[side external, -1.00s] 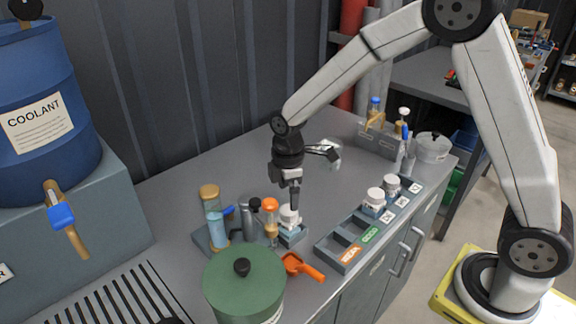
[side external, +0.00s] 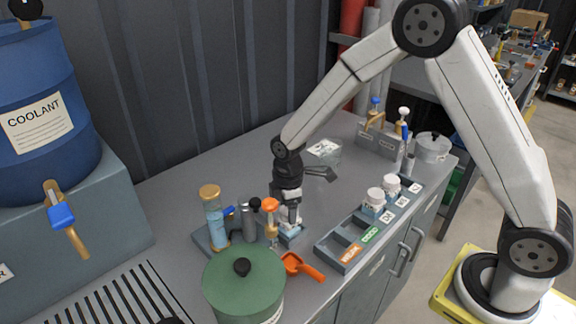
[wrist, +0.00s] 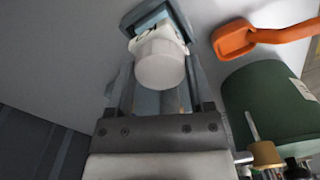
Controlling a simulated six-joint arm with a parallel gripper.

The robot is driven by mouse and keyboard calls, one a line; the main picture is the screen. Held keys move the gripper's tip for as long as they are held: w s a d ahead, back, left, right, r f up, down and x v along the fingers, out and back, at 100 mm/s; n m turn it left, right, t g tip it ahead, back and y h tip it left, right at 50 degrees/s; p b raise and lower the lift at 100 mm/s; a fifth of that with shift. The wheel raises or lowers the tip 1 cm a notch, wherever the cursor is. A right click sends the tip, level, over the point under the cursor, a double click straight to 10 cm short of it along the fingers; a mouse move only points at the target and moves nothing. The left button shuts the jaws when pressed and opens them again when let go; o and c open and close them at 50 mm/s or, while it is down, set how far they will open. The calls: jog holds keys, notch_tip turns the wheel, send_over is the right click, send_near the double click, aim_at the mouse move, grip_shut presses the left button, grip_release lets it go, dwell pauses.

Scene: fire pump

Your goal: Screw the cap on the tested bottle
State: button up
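A small bottle with a white cap (wrist: 160,62) stands in a grey-blue holder (wrist: 148,14) in the wrist view. In the side view the bottle (side external: 291,221) is mostly hidden behind my gripper, and its holder (side external: 290,236) sits beside the orange-topped tool. My gripper (wrist: 160,75) points down over the bottle, with one finger on each side of the cap. The fingers look spread, with gaps beside the cap. My gripper also shows in the side view (side external: 291,216). Whether the cap is fully seated on the bottle cannot be told.
A labelled rack (side external: 345,251) with white-capped bottles (side external: 375,198) stands to the right. A green lidded pot (side external: 243,285), an orange scoop (side external: 303,267) and a stand with a blue-liquid tube (side external: 215,222) are close by.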

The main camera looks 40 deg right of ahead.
jog(key=c, duration=0.7)
jog(key=o, duration=0.6)
jog(key=c, duration=0.5)
jog(key=shift+m, duration=2.3)
jog(key=shift+m, duration=0.3)
jog(key=shift+m, duration=2)
